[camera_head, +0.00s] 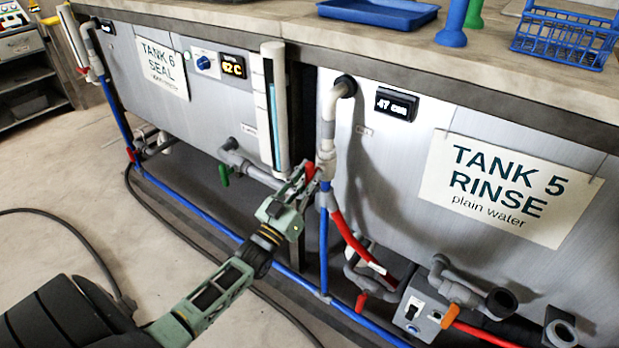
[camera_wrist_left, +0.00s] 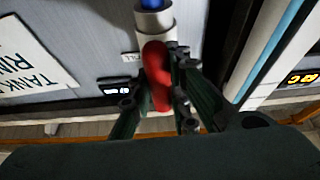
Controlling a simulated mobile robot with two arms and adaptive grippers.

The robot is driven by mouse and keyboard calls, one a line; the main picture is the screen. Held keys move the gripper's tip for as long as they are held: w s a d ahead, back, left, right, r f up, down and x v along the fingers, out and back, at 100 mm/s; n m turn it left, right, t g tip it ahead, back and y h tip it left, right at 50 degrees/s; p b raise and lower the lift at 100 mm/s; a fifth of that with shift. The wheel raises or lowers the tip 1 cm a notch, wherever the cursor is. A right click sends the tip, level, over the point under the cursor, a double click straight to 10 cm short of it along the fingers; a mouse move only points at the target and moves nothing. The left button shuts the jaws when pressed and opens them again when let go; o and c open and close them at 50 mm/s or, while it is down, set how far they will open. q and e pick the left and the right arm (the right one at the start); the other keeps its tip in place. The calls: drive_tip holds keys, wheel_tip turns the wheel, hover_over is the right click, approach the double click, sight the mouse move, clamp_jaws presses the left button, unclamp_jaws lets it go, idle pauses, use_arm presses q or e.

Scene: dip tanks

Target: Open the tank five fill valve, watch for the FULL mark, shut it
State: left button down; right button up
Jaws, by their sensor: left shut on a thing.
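The tank five fill valve shows as a red handle (camera_head: 310,171) on the grey and blue riser pipe (camera_head: 326,150) at the left end of tank 5 (camera_head: 400,170). My left gripper (camera_head: 304,184) is shut on this handle. In the left wrist view, the red handle (camera_wrist_left: 157,72) lies between the dark green fingers (camera_wrist_left: 160,95). I cannot tell the handle's exact angle to the pipe. A sight tube (camera_head: 275,110) with a light blue column stands just left of the riser. No FULL mark is readable. The tank 5 display (camera_head: 397,104) seems to read 47. My right gripper is out of view.
Tank 6 (camera_head: 130,60) stands to the left, with a green-handled valve (camera_head: 224,175) low down. A blue tray (camera_head: 378,12) and basket (camera_head: 566,38) sit on top.

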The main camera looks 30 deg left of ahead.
use_arm(q)
drive_tip(key=shift+f, duration=0.15)
drive_tip(key=c, duration=1.6)
unclamp_jaws()
drive_tip(key=shift+c, duration=0.2)
drive_tip(key=v, duration=1.2)
